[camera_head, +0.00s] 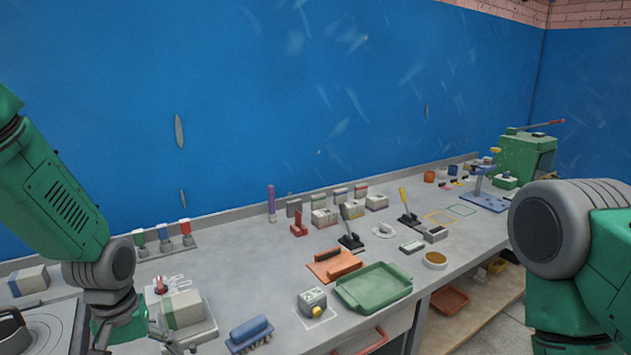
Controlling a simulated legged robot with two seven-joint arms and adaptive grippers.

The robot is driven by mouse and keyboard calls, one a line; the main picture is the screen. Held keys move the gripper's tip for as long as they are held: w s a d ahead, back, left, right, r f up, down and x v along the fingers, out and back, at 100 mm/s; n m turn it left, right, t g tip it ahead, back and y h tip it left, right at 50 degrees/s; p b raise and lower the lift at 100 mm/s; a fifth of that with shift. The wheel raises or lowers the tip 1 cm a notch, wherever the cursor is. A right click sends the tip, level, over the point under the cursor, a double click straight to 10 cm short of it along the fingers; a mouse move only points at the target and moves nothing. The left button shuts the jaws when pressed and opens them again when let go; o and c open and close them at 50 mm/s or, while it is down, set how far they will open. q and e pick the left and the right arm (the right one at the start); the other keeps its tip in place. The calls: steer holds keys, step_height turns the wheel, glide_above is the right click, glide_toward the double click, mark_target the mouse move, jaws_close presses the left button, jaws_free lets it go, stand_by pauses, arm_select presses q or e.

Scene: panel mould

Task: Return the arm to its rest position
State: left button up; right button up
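My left arm comes in from the left, with its green link and grey wrist joint above the near left part of the bench. My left gripper (150,340) points down at the bottom edge of the view, left of a blue brush. Its fingers are small and partly cut off, so I cannot tell whether they are open or shut. My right arm fills the right edge with a large grey joint and a green link. The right gripper is out of view.
The grey workbench (250,290) carries a white-and-green block (183,309), blue brush (249,334), grey-yellow device (312,302), green tray (373,287), orange float (335,264) and yellow-handled tool (408,208). A green machine (525,157) stands at the far right. A blue wall rises behind.

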arm_select(q)
steer(key=s+d+f+m, duration=0.1)
steer(key=s+f+m, duration=0.1)
steer(key=s+f, duration=1)
steer(key=s+f+m, duration=0.1)
steer(key=s+f, duration=0.2)
steer(key=s, duration=0.5)
steer(key=s+f+m, duration=0.1)
steer(key=s+f, duration=0.3)
steer(key=s, duration=0.4)
step_height(320, 180, down, 9)
steer(key=w+d+m+b, duration=0.1)
steer(key=w+b, duration=0.1)
steer(key=b, duration=0.8)
steer(key=shift+w+f+t, duration=0.15)
steer(key=shift+w+t, duration=0.15)
steer(key=shift+w, duration=0.05)
steer(key=shift+d, duration=0.1)
